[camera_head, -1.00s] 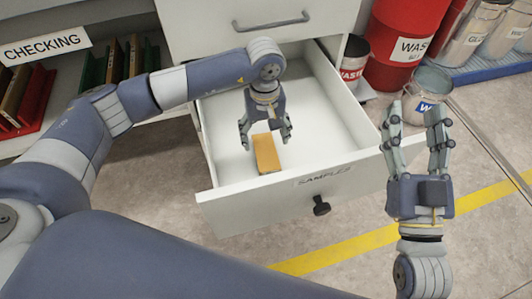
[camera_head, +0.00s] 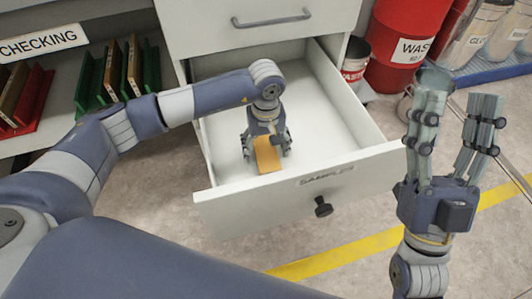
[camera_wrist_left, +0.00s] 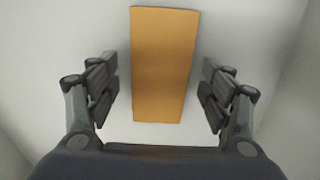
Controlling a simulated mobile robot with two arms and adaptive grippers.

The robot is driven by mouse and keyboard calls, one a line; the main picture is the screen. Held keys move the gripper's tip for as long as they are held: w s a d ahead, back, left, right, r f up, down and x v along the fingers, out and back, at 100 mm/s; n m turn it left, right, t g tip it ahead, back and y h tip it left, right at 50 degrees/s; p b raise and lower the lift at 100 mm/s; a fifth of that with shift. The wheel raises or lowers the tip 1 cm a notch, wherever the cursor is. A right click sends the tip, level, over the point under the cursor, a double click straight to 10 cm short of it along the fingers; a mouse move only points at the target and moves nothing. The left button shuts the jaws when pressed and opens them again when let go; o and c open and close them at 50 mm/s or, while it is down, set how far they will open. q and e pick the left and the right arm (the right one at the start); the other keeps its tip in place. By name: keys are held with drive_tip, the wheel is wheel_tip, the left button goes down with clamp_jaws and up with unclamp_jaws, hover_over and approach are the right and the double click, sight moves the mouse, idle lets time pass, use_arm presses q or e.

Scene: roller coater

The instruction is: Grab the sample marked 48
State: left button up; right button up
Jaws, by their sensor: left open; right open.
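An orange-brown rectangular sample block (camera_head: 267,157) lies in the open white drawer labelled SAMPLES (camera_head: 345,205). No number can be read on the block. My left gripper (camera_head: 266,152) is down in the drawer over the block, pointing downward. In the left wrist view the block (camera_wrist_left: 163,65) lies between the two open fingers of my left gripper (camera_wrist_left: 161,95), with a gap on each side. My right gripper (camera_head: 456,125) is open and empty, raised to the right of the drawer with fingers pointing up.
A shelf marked CHECKING (camera_head: 42,42) at the left holds red and green racks (camera_head: 88,85) with upright panels. A closed drawer (camera_head: 262,22) is above the open one. A red waste drum (camera_head: 402,48) and buckets stand at the back right. The drawer floor around the block is clear.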

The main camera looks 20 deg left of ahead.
use_arm(q)
drive_tip(key=c, duration=1.2)
drive_tip(key=shift+o, duration=0.2)
drive_tip(key=shift+r, duration=0.15)
